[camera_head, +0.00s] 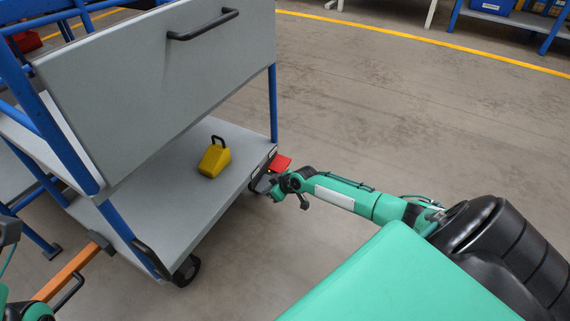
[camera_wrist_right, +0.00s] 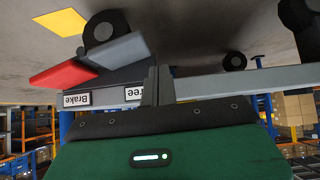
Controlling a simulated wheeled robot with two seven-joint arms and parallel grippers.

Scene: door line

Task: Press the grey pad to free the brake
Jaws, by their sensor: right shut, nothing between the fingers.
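The grey pad (camera_wrist_right: 124,48) shows in the right wrist view, which is upside down. It sits beside the red pad (camera_wrist_right: 63,75), with a "Brake" label by the red one and a partly covered "Free" label by the grey one. In the head view the red pad (camera_head: 281,162) sticks out at the cart's lower corner; my arm seems to hide the grey one. My right gripper (camera_wrist_right: 157,85) is shut and empty, close beside the grey pad; contact is unclear. It also shows in the head view (camera_head: 268,183). Only green and black parts of my left arm show at lower left.
The cart has a grey lower deck (camera_head: 165,195), blue posts and a large upper panel (camera_head: 160,80) with a black handle. A yellow wedge (camera_head: 214,158) lies on the deck. An orange bar (camera_head: 70,270) sticks out at lower left. The floor (camera_head: 400,110) right of the cart is clear.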

